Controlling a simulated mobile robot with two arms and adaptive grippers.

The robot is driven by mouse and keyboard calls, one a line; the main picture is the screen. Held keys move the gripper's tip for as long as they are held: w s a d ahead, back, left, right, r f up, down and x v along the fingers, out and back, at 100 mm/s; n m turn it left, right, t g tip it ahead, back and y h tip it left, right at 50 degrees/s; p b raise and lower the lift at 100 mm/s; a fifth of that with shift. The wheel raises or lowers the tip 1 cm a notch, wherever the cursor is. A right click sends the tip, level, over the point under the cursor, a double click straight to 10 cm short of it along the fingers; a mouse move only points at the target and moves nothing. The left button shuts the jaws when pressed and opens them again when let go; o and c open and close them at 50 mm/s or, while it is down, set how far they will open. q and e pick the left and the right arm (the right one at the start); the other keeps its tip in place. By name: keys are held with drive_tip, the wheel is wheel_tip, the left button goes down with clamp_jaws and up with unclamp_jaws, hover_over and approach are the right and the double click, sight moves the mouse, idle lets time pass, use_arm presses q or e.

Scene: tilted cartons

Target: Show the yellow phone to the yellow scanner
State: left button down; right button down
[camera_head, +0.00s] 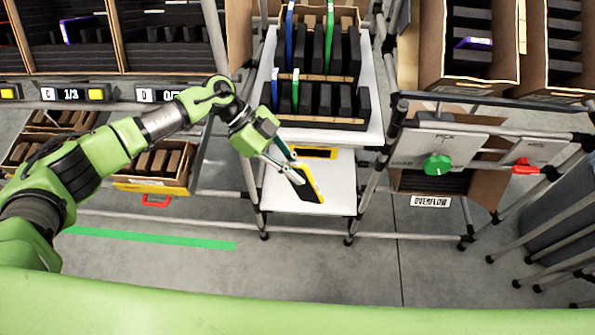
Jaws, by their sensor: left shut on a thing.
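My left gripper (288,168) is shut on the yellow phone (309,187), a slim slab with a dark face and yellow edges. It holds the phone tilted above the lower white shelf (335,195). The yellow scanner (319,152) appears to be the black-and-yellow unit at the back of this shelf, just behind the phone and partly covered by my gripper. A gap between phone and scanner shows in the picture, but their depth apart is hard to tell. My right gripper is not in view.
Above the shelf stands a black slotted rack (318,103) with blue and green phones. Cartons (62,45) fill the left racks. A green knob (437,165), a red handle (525,167) and an overflow sign (431,201) are at right. Metal posts flank the shelf.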

use_arm(q)
drive_tip(key=f+n+t, duration=0.1)
drive_tip(key=f+n+t+h, duration=0.1)
drive_tip(key=n, duration=0.1)
drive_tip(key=shift+w+d+f+t, duration=0.15)
drive_tip(key=shift+w+d+t, duration=0.05)
drive_tip(key=shift+t, duration=0.1)
drive_tip(key=w+f+n+b, duration=0.1)
drive_tip(key=w+f+b, duration=0.4)
drive_tip(key=b, duration=0.6)
drive_tip(key=shift+w+f+t, duration=0.15)
drive_tip(key=shift+f+t, duration=0.15)
drive_tip(key=shift+f, duration=0.25)
